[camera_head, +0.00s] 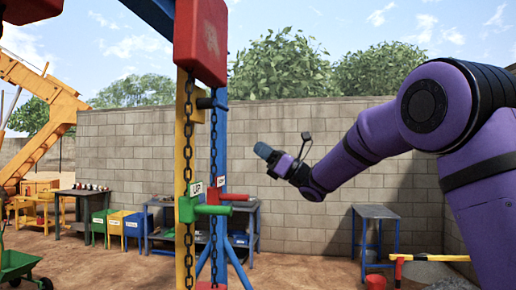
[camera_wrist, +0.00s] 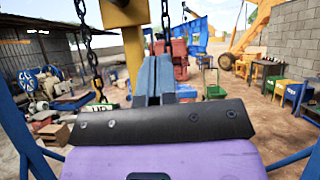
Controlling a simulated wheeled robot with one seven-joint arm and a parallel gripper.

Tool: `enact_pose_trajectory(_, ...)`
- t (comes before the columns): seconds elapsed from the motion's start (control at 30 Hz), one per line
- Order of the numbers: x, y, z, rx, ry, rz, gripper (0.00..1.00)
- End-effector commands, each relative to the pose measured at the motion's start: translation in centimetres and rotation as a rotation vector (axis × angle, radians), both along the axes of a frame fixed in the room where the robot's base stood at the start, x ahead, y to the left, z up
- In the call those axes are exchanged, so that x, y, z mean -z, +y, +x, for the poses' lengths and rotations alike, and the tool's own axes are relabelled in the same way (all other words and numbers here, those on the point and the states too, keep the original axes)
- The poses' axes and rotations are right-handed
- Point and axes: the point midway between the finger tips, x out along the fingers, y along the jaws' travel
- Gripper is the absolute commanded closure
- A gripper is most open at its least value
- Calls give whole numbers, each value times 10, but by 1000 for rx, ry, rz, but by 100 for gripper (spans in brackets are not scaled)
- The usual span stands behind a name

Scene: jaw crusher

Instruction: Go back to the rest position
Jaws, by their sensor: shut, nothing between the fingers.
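My gripper (camera_head: 264,152) shows in the head view in mid-air at the end of my purple arm, in front of the grey block wall. It points left toward the posts and is apart from them. In the wrist view my gripper (camera_wrist: 153,62) is shut, with its two blue-grey fingers together and nothing held.
A red block (camera_head: 201,40) hangs above, with chains (camera_head: 188,130) running down along the yellow post. A blue-legged table (camera_head: 375,212) stands by the block wall (camera_head: 300,190). Coloured bins (camera_head: 133,228) and a green wheelbarrow (camera_head: 18,266) stand left.

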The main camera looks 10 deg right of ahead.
Motion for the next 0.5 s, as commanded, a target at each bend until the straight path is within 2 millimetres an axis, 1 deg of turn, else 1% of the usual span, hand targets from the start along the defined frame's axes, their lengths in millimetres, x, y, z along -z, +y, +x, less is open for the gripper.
enact_pose_trajectory(0.37, -1, -1, 0, 3, 9, 1, 100)
enact_pose_trajectory(0.43, -5, -3, -1, 17, 45, 10, 100)
enact_pose_trajectory(0.5, -12, -9, -2, 41, 123, 29, 100)
